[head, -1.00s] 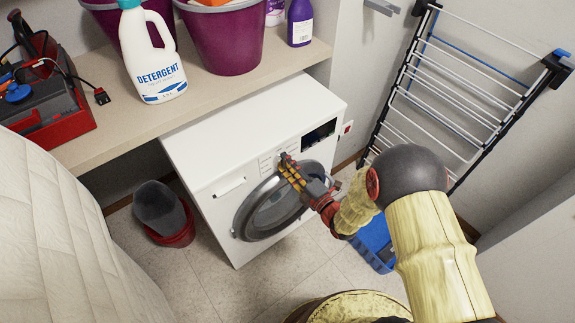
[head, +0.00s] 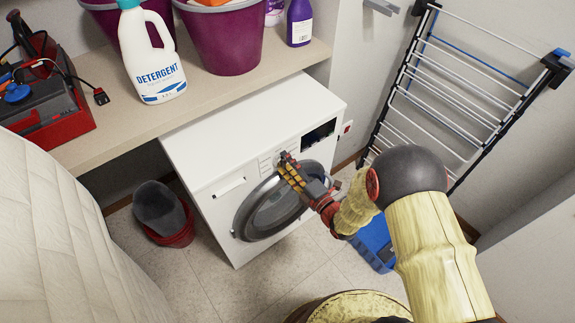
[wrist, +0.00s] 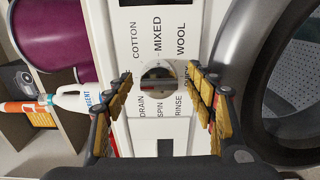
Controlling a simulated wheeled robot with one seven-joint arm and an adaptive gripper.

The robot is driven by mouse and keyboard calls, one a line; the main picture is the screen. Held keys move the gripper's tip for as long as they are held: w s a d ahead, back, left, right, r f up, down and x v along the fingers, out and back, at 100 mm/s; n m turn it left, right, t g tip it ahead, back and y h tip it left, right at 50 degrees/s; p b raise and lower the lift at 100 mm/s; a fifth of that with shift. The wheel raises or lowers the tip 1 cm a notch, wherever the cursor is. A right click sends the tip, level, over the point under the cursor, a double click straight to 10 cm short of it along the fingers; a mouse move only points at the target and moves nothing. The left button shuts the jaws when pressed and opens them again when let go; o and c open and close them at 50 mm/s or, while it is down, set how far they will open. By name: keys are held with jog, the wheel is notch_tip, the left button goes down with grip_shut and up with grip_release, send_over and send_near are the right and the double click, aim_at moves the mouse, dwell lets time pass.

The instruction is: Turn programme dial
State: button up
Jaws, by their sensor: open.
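The programme dial (wrist: 158,76) is a round silver knob on the white panel of the washing machine (head: 235,130). In the wrist view printed words such as COTTON, MIXED, WOOL, DRAIN, SPIN and RINSE surround it. My gripper (wrist: 160,88) is open, with one finger on each side of the dial in this view. A gap shows between each finger and the knob; whether the tips reach its depth I cannot tell.
The round door (head: 268,212) lies just below my gripper. A shelf (head: 205,105) with a detergent bottle (head: 160,80) and purple tubs is above the machine. A drying rack (head: 450,90) stands right, and a blue crate (head: 372,240) is on the floor.

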jog(key=v, duration=1.2)
dwell(0.6)
